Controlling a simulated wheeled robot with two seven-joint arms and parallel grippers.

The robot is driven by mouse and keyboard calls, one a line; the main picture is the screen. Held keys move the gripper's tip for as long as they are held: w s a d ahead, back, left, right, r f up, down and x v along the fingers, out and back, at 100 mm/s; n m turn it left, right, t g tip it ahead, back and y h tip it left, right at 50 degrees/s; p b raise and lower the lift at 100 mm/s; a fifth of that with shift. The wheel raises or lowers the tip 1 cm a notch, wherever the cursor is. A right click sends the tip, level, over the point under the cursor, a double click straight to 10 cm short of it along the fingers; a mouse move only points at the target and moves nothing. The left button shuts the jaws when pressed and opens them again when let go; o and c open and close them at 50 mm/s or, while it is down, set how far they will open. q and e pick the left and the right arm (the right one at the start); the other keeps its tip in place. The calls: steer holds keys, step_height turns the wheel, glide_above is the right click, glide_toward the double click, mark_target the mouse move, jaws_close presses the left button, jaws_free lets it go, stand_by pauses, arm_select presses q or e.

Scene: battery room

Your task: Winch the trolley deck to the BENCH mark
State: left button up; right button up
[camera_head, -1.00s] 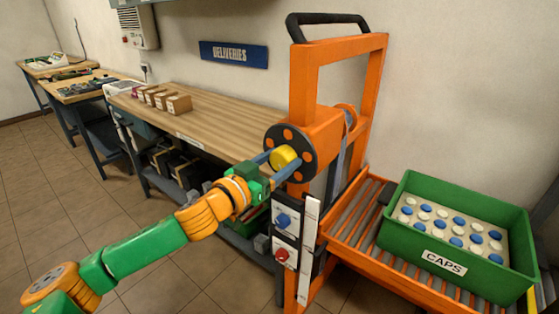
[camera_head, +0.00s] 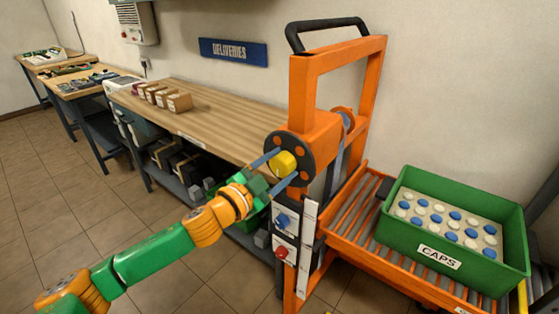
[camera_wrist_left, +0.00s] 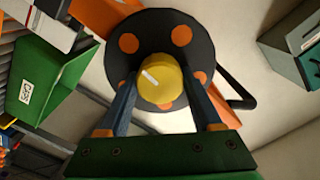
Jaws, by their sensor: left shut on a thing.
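The orange trolley (camera_head: 300,95) stands against the wall. Its winch is a dark disc (camera_head: 303,150) with orange spots and a yellow knob (camera_head: 284,162) at the hub. My left gripper (camera_head: 277,170) is shut on the yellow knob, one finger on each side. The wrist view shows the knob (camera_wrist_left: 158,82) with a white line, between the fingers. The roller deck (camera_head: 345,240) carries a green CAPS crate (camera_head: 400,236) of blue and white caps. A white strip (camera_head: 306,245) runs down the post; its marks, including BENCH, are too small to read. My right gripper is not in view.
A wooden bench (camera_head: 215,118) with several small cartons (camera_head: 178,102) stands behind and left of the trolley, under a DELIVERIES sign (camera_head: 233,52). The floor at left is clear.

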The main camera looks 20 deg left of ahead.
arm_select(q)
steer(key=m+p, duration=0.1)
steer(key=m, duration=0.2)
steer(key=shift+r+m, duration=0.1)
steer(key=shift+m, duration=0.2)
steer(key=m+p, duration=0.2)
steer(key=m, duration=0.1)
steer(key=shift+m, duration=0.3)
steer(key=m+p, duration=0.1)
steer(key=m, duration=0.2)
steer(key=shift+m, duration=0.4)
steer(key=m+p, duration=0.1)
steer(key=m, duration=0.3)
steer(key=m+p, duration=0.1)
steer(key=m, duration=0.3)
steer(key=shift+f, duration=0.2)
steer(key=m+p, duration=0.1)
steer(key=m, duration=0.3)
steer(key=shift+m, duration=0.3)
steer(key=m+p, duration=0.1)
steer(key=m, duration=0.3)
steer(key=shift+f, duration=0.1)
steer(key=shift+m+p, duration=0.6)
steer(key=shift+m, duration=1.4)
